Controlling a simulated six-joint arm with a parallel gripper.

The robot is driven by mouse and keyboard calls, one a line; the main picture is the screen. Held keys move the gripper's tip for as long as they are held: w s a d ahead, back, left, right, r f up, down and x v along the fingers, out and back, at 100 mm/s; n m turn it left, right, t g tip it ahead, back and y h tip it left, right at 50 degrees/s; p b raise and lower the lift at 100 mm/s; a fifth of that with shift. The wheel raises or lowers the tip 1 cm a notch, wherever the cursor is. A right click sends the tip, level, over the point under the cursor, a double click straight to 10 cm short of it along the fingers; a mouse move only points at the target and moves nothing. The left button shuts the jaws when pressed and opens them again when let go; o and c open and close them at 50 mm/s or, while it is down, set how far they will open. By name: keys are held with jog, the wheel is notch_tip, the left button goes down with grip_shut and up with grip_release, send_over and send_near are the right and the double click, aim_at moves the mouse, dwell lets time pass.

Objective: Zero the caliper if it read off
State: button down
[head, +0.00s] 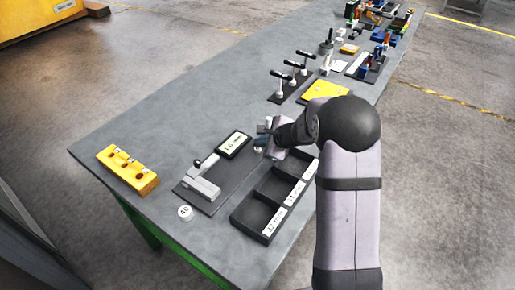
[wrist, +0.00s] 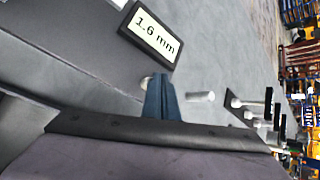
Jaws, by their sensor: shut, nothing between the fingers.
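The caliper (head: 203,186), a grey block with a dark-knobbed lever, sits on a dark mat left of my gripper. Its black-framed display (head: 234,145) lies on the mat's far part; in the wrist view the display (wrist: 150,33) reads 1.6 mm. My gripper (head: 262,141) is just right of the display, apart from the caliper's lever. In the wrist view my gripper (wrist: 160,97) is shut and empty, its dark blue fingers together. A pale cylindrical piece (wrist: 200,97) shows beside the fingertips; whether they touch it is unclear.
A black tray (head: 236,216) with labelled compartments lies in front, partly behind my arm. A yellow block with holes (head: 127,170) and a white disc marked 40 (head: 185,212) are at left. Several black-handled levers (head: 290,66) and a yellow plate (head: 325,91) stand farther back. The far-left tabletop is clear.

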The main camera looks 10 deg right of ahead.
jog(key=shift+f+b, duration=0.55)
jog(key=shift+b, duration=0.1)
dwell(0.6)
jog(key=shift+r, duration=0.2)
jog(key=shift+r+p, duration=0.7)
jog(key=shift+r, duration=0.05)
notch_tip(320, 180, up, 5)
jog(key=p, duration=0.4)
dwell(0.4)
dwell(0.7)
